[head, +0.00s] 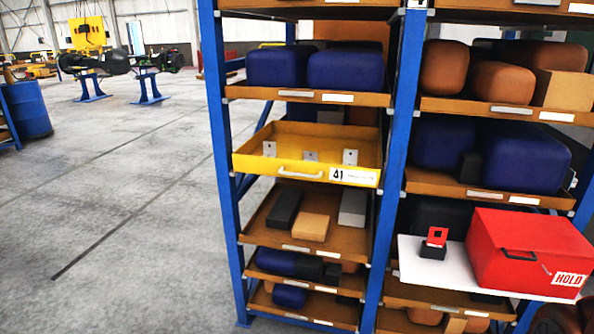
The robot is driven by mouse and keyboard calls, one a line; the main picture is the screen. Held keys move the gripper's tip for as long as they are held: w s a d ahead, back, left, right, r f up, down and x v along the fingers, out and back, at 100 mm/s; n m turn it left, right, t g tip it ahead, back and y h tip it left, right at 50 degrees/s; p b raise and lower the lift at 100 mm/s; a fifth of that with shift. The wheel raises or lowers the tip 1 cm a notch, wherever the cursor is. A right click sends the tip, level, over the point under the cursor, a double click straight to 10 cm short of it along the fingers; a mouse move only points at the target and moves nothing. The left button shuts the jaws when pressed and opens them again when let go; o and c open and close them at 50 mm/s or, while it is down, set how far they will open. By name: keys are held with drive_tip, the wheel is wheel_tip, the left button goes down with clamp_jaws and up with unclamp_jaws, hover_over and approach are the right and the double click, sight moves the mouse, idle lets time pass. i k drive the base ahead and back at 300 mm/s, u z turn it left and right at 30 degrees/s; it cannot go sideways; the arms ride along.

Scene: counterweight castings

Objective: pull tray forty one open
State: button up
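Tray forty one (256,163) is a yellow tray in the left bay of a blue-framed rack, at about middle height in the head view. Its front wall carries a pale bar handle (300,173) left of centre and a white label (354,177) reading 41 on the right. Several small grey metal brackets (310,156) stand inside it. Its front lies roughly in line with the shelf fronts above and below; I cannot tell whether it is drawn out at all. My gripper is not in view, and nothing touches the handle.
A brown shelf (262,237) with several blocks is below the tray; dark blue castings (357,69) are above. At right, a white board (415,262) juts out, bearing a red box (522,245) marked HOLD and a small red-black item (435,243). Grey floor (130,230) at left is clear.

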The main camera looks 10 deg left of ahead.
sight(291, 139)
drive_tip(key=k, duration=0.65)
drive_tip(key=u, duration=0.6)
drive_tip(key=i, duration=0.75)
drive_tip(key=u, duration=0.7)
drive_tip(key=i, duration=0.55)
drive_tip(key=u, duration=0.05)
